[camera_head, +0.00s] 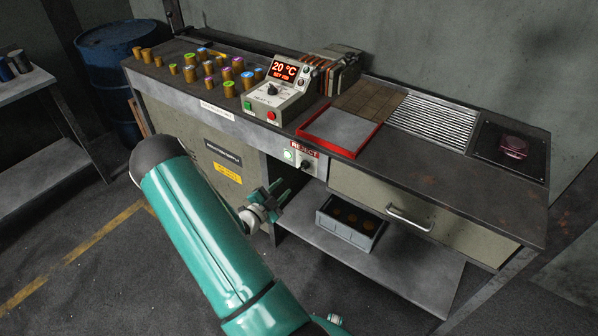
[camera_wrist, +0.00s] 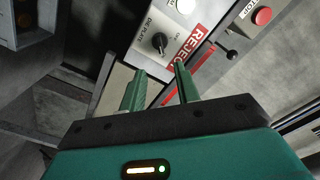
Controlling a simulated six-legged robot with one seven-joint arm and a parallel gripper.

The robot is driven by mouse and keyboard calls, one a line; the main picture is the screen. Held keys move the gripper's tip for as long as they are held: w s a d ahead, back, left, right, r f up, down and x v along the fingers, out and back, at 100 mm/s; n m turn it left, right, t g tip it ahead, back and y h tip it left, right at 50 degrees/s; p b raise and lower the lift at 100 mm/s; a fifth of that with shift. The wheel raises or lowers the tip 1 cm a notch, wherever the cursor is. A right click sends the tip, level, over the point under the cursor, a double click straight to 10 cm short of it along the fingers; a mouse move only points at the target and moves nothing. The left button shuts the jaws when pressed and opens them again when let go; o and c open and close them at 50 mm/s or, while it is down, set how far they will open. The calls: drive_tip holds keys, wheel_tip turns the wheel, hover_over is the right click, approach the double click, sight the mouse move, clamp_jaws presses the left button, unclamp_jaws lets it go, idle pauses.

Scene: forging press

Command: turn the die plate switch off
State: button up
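The die plate switch (camera_head: 305,164) is a black rotary knob on a pale panel under the bench top, below the red "REJECT" label. In the wrist view the knob (camera_wrist: 160,41) has a white pointer mark and "DIE PLATE" lettering beside it. A lit pale-green lamp (camera_head: 289,155) sits left of the knob; it also glows at the top of the wrist view (camera_wrist: 185,6). My gripper (camera_head: 279,192) is in front of the bench, below and left of the knob. In the wrist view its two fingers (camera_wrist: 160,70) are apart, empty, and short of the knob.
A red-rimmed tray (camera_head: 351,146) lies on the bench above the panel. A control box (camera_head: 279,92) with a display reading 20 °C stands behind. A drawer with a handle (camera_head: 409,218) is to the right. A grey bin (camera_head: 350,221) sits on the lower shelf.

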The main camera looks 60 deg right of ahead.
sight(301, 169)
drive_tip(key=d, duration=0.3)
drive_tip(key=s+d, duration=0.1)
drive_tip(key=d, duration=0.6)
drive_tip(key=shift+s+d, duration=0.25)
drive_tip(key=shift+s, duration=0.05)
clamp_jaws()
